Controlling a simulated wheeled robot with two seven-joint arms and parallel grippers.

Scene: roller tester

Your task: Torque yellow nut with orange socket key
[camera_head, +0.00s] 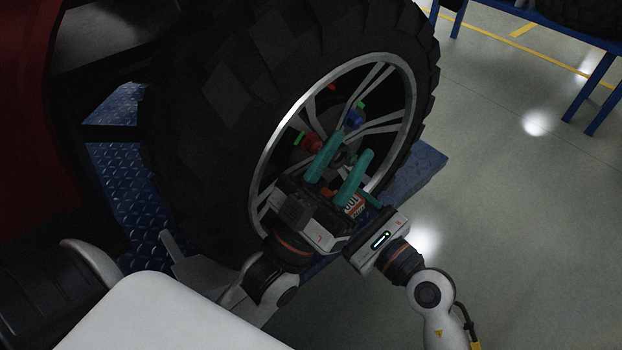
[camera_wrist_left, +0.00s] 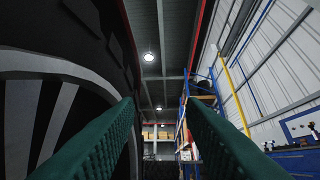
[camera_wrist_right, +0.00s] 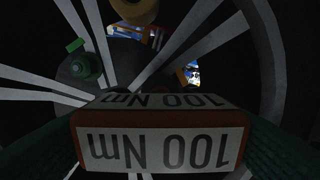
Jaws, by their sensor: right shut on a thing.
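My right gripper (camera_head: 364,203) is shut on the orange socket key, which has a white label reading "100 Nm" (camera_head: 352,205). The label shows upside down and large in the right wrist view (camera_wrist_right: 155,148), with teal fingers at both sides. The key is in front of the wheel's rim; its far end is hidden. My left gripper (camera_head: 347,150) is open and empty, its teal fingers apart in front of the rim. A yellow-brown round part (camera_wrist_right: 135,10) shows at the top of the right wrist view. I cannot tell whether it is the yellow nut.
The big tire (camera_head: 215,120) on a spoked rim stands on a blue platform (camera_head: 418,165). Blue (camera_head: 353,117) and red (camera_head: 311,143) parts with green bits sit at the hub. A green part (camera_wrist_right: 80,62) shows near the spokes. Open floor (camera_head: 510,190) lies right.

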